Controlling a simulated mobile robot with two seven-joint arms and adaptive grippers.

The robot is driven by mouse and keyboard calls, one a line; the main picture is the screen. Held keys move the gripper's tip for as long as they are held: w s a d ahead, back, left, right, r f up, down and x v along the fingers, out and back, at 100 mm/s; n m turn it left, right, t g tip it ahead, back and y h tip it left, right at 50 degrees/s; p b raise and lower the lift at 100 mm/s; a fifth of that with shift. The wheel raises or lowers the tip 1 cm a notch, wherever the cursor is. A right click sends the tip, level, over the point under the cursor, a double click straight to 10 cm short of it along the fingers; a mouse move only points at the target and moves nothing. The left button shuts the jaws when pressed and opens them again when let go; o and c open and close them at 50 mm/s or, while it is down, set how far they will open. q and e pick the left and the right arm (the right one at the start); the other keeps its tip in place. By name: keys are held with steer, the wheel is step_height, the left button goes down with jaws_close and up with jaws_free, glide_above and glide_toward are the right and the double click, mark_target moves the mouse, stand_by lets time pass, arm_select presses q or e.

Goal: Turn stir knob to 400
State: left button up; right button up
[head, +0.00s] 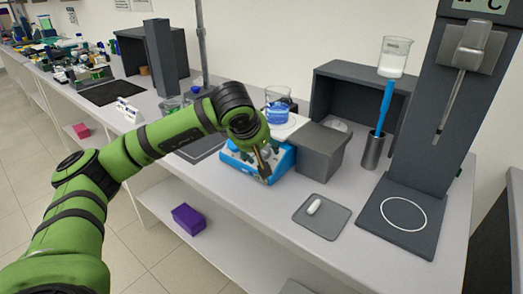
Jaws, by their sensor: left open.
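A blue stirrer (280,163) with a pale top plate (290,127) stands on the bench, and a glass beaker of blue liquid (277,113) sits on its plate. My left arm comes in from the left, and my left gripper (264,168) points down at the front of the stirrer. It is open. The gripper and wrist cover part of the front panel, so the stir knob and its setting cannot be made out. I cannot tell whether the fingers touch the knob. My right gripper is not in view.
A dark grey box (321,150) stands right beside the stirrer. A grey tray with a white stir bar (314,207) lies in front of it. A metal cup (373,150) and a tall dark stand (440,120) are to the right. A purple box (188,219) sits on the lower shelf.

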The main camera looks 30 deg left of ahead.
arm_select(q)
steer(key=v, duration=1)
steer(key=shift+f, duration=0.15)
